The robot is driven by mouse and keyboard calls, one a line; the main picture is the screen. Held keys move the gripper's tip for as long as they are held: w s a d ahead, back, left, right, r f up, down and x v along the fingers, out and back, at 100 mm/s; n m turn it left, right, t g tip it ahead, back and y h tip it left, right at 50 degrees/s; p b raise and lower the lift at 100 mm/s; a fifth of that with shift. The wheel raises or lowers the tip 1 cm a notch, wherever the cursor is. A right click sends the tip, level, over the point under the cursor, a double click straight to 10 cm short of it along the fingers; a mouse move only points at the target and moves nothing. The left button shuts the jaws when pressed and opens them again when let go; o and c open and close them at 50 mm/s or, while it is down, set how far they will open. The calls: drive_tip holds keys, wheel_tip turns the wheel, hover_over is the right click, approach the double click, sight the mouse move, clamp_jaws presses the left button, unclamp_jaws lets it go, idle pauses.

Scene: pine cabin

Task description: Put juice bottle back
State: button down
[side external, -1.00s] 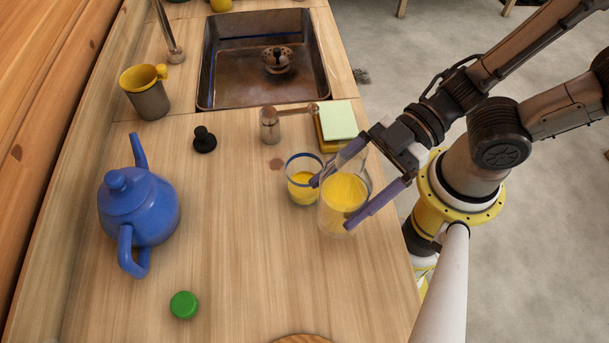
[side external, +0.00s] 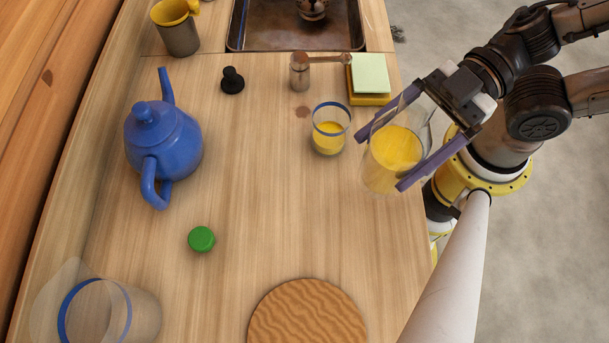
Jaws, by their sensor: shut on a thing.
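The juice bottle (side external: 395,152) is a clear vessel with yellow juice inside. My gripper (side external: 381,160) is shut on it, with one purple finger on each side. The bottle is near the counter's right edge; I cannot tell whether its base touches the counter. A clear glass (side external: 331,129) with a blue rim and some yellow juice stands to its left, apart from it. A green cap (side external: 201,239) lies on the counter at lower left.
A blue teapot (side external: 163,145) stands at left and a round wooden board (side external: 306,318) lies at the front. A clear blue-rimmed container (side external: 112,312) is at front left. A notepad (side external: 370,76), shaker (side external: 300,72) and black stopper (side external: 232,80) are near the sink (side external: 285,43). The middle counter is clear.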

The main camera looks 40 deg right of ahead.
sight(413, 98)
drive_tip(key=r, duration=0.1)
drive_tip(key=d+r, duration=0.2)
drive_tip(key=shift+s+r, duration=0.1)
drive_tip(key=shift+s, duration=0.2)
drive_tip(key=shift+d+r, duration=0.2)
drive_tip(key=shift+d, duration=0.05)
drive_tip(key=shift+w+d+r+m+t, duration=0.3)
drive_tip(key=shift+w+d+r+m, duration=0.15)
drive_tip(key=shift+d, duration=0.2)
drive_tip(key=shift+w+d+r+m+t, duration=0.25)
drive_tip(key=shift+w+d+r+t, duration=0.05)
drive_tip(key=shift+w+r+t, duration=0.15)
drive_tip(key=shift+w+a+f, duration=0.15)
drive_tip(key=shift+w+a, duration=0.1)
drive_tip(key=shift+a, duration=0.15)
drive_tip(key=shift+w+a+f, duration=0.25)
drive_tip(key=shift+a+f, duration=0.15)
drive_tip(key=shift+a, duration=0.15)
drive_tip(key=shift+w+a+f, duration=1.05)
drive_tip(key=shift+a+f, duration=0.65)
drive_tip(key=shift+f, duration=0.25)
drive_tip(key=shift+w+a+f, duration=1)
drive_tip(key=shift+a+f, duration=0.65)
drive_tip(key=shift+f, duration=0.35)
drive_tip(key=shift+w+a+f, duration=1.05)
drive_tip(key=shift+a+f, duration=0.65)
drive_tip(key=shift+f, duration=0.25)
